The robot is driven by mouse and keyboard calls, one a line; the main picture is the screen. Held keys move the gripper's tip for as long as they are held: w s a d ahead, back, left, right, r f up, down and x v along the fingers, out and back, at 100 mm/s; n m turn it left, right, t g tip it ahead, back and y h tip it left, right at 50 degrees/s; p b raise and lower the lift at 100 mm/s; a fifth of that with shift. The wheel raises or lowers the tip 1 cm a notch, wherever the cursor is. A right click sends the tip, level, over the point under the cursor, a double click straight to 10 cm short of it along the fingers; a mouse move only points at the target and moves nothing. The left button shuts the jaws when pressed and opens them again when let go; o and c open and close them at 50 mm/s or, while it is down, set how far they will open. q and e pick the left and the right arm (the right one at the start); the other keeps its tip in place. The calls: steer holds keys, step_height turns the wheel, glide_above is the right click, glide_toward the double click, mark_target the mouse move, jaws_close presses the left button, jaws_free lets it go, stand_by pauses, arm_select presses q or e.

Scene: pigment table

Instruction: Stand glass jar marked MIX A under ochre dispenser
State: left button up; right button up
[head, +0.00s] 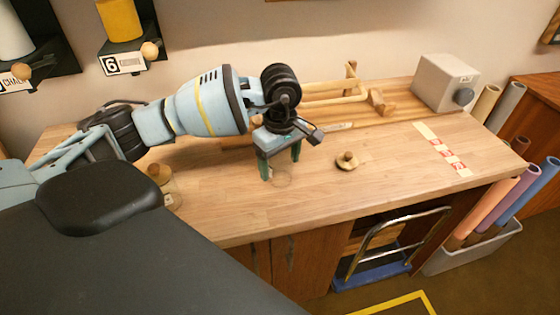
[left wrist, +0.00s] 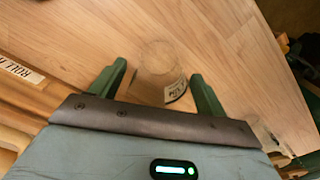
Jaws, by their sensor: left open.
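A clear glass jar (head: 282,178) stands on the wooden table. In the left wrist view the jar (left wrist: 160,60) has a white label (left wrist: 176,90) whose lettering is hard to read, perhaps MIX. My left gripper (head: 280,169) points down at the jar. Its green fingers are open, one on each side of the jar, with no clear grip on it. A dispenser with yellow contents (head: 120,19) hangs on the wall at upper left, above a label with a 6. I cannot tell which dispenser is ochre. My right gripper is out of view.
A second jar with a wooden stopper (head: 160,172) stands left. A wooden rack (head: 340,97) and a grey box (head: 444,83) stand at the back. The table's right part is mostly clear.

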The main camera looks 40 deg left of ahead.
arm_select(q)
steer(key=shift+o, duration=0.2)
step_height(320, 180, up, 12)
steer(key=shift+o, duration=0.3)
